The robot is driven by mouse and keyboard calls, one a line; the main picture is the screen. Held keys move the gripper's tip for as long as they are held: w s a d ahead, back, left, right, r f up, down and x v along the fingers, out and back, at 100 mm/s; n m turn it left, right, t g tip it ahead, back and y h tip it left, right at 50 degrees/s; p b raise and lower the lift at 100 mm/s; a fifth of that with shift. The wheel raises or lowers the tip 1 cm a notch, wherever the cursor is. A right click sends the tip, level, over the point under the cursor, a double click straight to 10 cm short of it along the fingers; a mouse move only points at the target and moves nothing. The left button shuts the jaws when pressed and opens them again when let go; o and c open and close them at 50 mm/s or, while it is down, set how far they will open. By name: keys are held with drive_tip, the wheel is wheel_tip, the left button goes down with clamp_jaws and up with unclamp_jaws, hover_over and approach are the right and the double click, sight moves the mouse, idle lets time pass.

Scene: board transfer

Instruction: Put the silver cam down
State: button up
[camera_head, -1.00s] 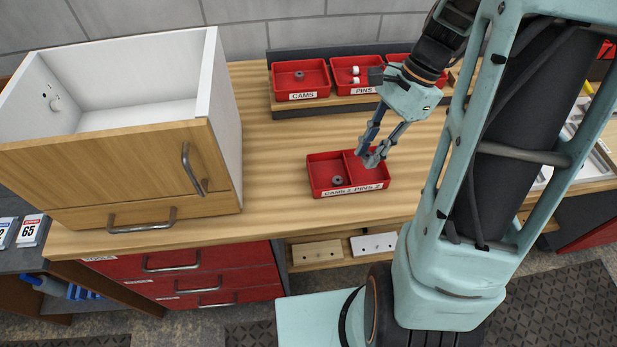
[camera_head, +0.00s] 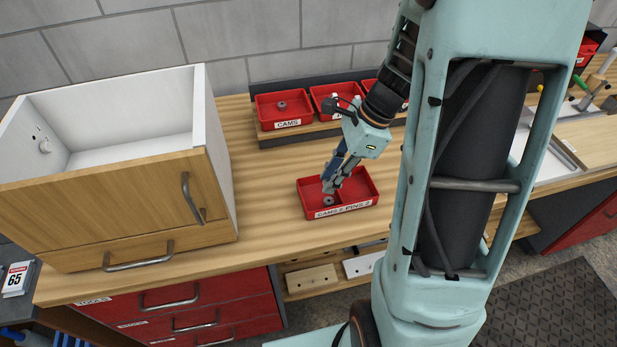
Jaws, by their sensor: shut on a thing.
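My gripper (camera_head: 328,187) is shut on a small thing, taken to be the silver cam. The fingers hide it, and it is too small to make out. The fingertips point down at the left compartment of the red two-part tray (camera_head: 354,208) labelled for cams and pins. A grey round cam (camera_head: 328,201) shows in that left compartment, just below the fingertips. I cannot tell whether the fingertips or the held thing touch it. The right compartment looks empty.
A red bin labelled CAMS (camera_head: 287,123), with a grey cam inside, stands on the rear rack beside another red bin (camera_head: 318,93). A white-and-wood cabinet (camera_head: 110,180) stands at the left. The wooden bench (camera_head: 265,190) is clear between the cabinet and the tray.

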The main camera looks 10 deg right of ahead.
hover_over(306, 194)
drive_tip(key=d, duration=0.2)
drive_tip(key=f, duration=0.6)
drive_tip(key=shift+s+a+f, duration=0.2)
drive_tip(key=shift+s+a, duration=0.05)
drive_tip(key=shift+w+f, duration=0.1)
drive_tip(key=shift+f, duration=0.1)
drive_tip(key=shift+w+a+f+p, duration=0.1)
drive_tip(key=shift+f+p, duration=0.35)
drive_tip(key=shift+f, duration=1.15)
drive_tip(key=shift+f, duration=0.25)
drive_tip(key=o, duration=0.9)
drive_tip(key=shift+c, duration=0.2)
drive_tip(key=shift+r, duration=0.15)
